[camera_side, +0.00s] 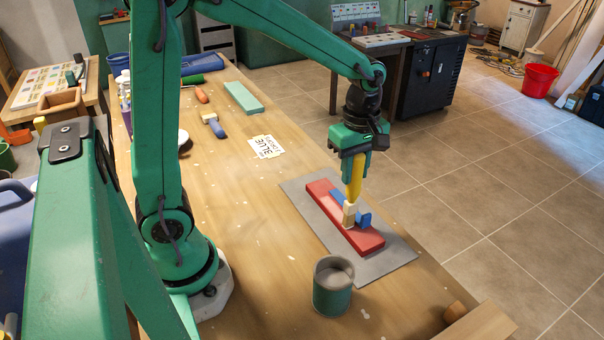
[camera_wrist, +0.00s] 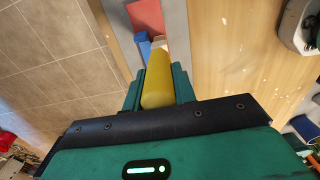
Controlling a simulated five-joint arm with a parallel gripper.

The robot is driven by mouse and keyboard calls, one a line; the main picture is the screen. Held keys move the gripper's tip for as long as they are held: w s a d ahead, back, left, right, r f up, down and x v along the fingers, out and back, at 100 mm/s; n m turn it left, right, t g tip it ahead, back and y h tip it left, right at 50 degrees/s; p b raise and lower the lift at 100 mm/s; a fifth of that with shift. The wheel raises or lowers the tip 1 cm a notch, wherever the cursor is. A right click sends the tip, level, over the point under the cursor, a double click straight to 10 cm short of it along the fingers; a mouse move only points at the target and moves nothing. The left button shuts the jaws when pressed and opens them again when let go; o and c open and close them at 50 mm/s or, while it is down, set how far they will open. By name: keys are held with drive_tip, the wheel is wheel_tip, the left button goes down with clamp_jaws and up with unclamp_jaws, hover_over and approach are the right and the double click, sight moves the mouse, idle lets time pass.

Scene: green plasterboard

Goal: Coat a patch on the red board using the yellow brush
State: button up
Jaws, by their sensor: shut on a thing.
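The red board (camera_side: 368,241) lies flat on a grey sheet (camera_side: 390,262) near the table's right edge. My gripper (camera_side: 357,158) is shut on the yellow brush (camera_side: 354,183) and holds it nearly upright above the board. The brush's pale lower end (camera_side: 349,214) is at the board's top, though I cannot tell whether it touches. A blue strip (camera_side: 337,197) shows on the board behind the brush, and a small blue block-like piece (camera_side: 364,219) is just right of the brush tip. In the wrist view the yellow handle (camera_wrist: 158,80) hides most of the tip; the red board (camera_wrist: 146,15) shows beyond.
A green can (camera_side: 332,292) with grey contents stands in front of the board. A printed card (camera_side: 266,147), a blue-handled brush (camera_side: 216,127) and a pale green bar (camera_side: 243,98) lie farther back. A wooden block (camera_side: 480,326) is at the front right. The mid-table is mostly clear.

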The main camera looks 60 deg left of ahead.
drive_tip(key=shift+a, duration=0.85)
drive_tip(key=shift+a+f, duration=0.15)
drive_tip(key=shift+a, duration=0.55)
drive_tip(key=shift+a, duration=0.7)
